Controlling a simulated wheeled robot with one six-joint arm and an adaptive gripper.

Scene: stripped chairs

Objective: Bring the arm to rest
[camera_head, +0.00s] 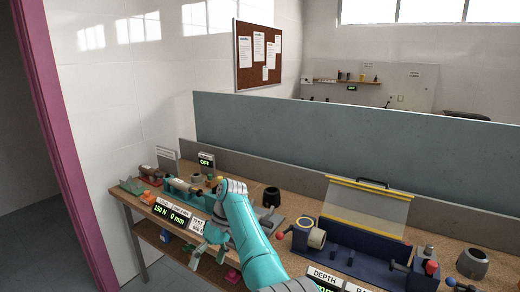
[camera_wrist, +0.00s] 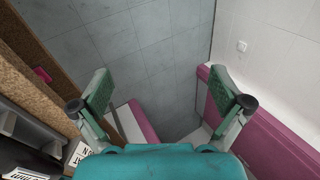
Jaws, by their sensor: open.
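My teal arm (camera_head: 245,228) reaches up from the bottom middle of the head view and bends over the front edge of the workbench (camera_head: 135,201). My gripper (camera_head: 208,256) hangs down at the bench's front edge in that view. In the wrist view my gripper (camera_wrist: 163,90) has its two fingers spread wide, with nothing between them. Beyond the fingers lie the grey tiled floor (camera_wrist: 150,50) and pink-edged wall parts. The arm hides part of the bench top behind it.
The bench carries a small fixture with a display (camera_head: 206,160), a black ring-shaped part (camera_head: 271,196) and a dark blue fixture with a clear raised cover (camera_head: 366,207). A lower shelf (camera_head: 160,238) holds small coloured items. A pink door frame (camera_head: 62,130) stands left; floor between is free.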

